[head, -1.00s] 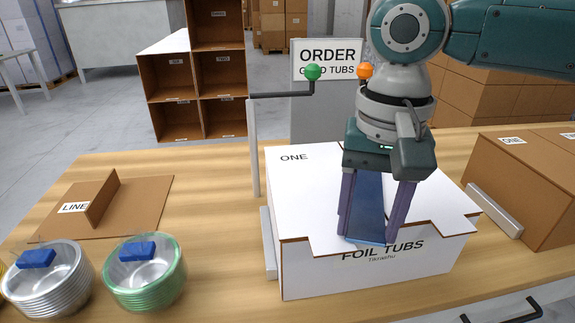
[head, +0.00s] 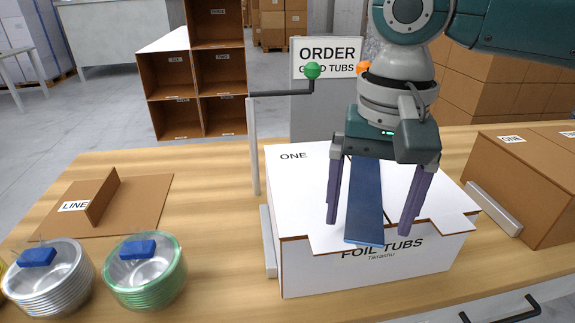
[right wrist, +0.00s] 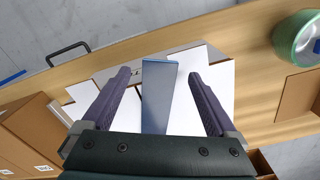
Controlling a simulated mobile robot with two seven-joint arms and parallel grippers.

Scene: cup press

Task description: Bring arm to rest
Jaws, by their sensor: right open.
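My right gripper (head: 369,227) is open above the white FOIL TUBS box (head: 300,185), its two purple fingers spread and pointing down. A blue strip (head: 364,205) shows between the fingers, with a gap on each side. It runs over the box top to the front edge; whether it lies flat on the lid is hard to tell. In the right wrist view the open fingers (right wrist: 159,75) flank the same blue strip (right wrist: 157,95), clear of both its sides. My left gripper is not in view.
A post with a green knob (head: 313,71) stands at the box's left, an orange knob (head: 364,70) behind. A brown carton (head: 520,185) is on the right. Stacked tubs with blue blocks (head: 145,272) and a LINE divider (head: 100,198) are on the left. Bare table lies between.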

